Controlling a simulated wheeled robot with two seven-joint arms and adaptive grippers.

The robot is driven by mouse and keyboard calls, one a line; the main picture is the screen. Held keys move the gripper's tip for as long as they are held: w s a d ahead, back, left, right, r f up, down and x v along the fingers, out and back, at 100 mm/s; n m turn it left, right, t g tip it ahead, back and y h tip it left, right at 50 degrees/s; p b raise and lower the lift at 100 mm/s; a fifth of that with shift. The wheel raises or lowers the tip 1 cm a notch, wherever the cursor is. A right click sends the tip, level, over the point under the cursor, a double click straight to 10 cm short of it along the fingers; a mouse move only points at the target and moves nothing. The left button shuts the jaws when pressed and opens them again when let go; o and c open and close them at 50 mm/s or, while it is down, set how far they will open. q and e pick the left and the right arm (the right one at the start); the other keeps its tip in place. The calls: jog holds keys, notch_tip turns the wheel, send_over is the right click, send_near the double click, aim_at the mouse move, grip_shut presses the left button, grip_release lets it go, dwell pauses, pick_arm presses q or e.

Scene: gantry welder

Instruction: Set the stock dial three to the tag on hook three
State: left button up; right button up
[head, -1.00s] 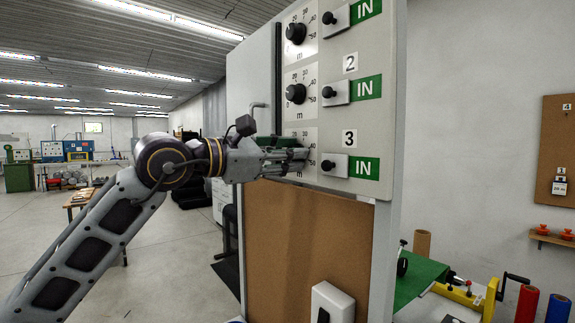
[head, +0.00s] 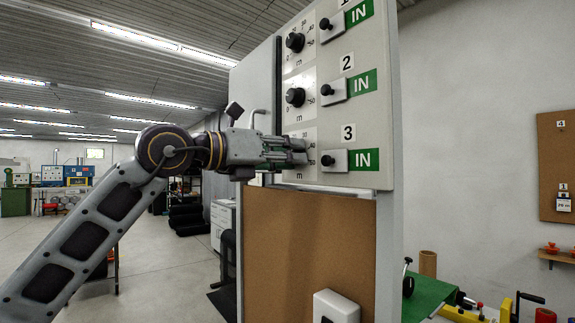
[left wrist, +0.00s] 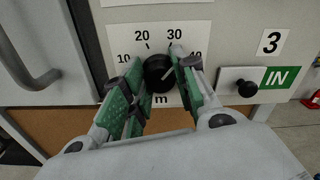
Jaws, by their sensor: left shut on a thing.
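Stock dial three is a black knob (left wrist: 158,72) on a white scale plate (left wrist: 150,38) marked 10, 20, 30 and 40, with m below. A pale mark shows on the knob's right side; its exact reading is hard to tell. My left gripper (left wrist: 160,80) has its green-padded fingers closed on either side of the knob. In the head view my left gripper (head: 298,150) covers most of dial three, beside the label 3 (head: 348,133). A tag (head: 563,205) hangs below a label 1 on the cork board at right. Hook three and its tag are not visible. My right gripper is not in view.
Dials one (head: 295,42) and two (head: 295,96) sit above on the same panel (head: 380,110). A black-knobbed slide (head: 334,160) and green IN sign (head: 364,159) are just right of dial three. A cabinet handle (left wrist: 30,70) is left of the gripper.

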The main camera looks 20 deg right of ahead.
pick_arm(q)
jog(key=shift+r+n+b, duration=0.1)
jog(key=shift+n+b, duration=0.9)
jog(key=shift+n, duration=1)
jog(key=o, duration=1.1)
jog(key=shift+c, duration=0.2)
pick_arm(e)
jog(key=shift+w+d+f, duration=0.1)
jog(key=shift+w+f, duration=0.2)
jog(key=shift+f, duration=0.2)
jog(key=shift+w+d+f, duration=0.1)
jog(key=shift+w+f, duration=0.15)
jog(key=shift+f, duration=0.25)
pick_arm(q)
jog(key=v, duration=1.2)
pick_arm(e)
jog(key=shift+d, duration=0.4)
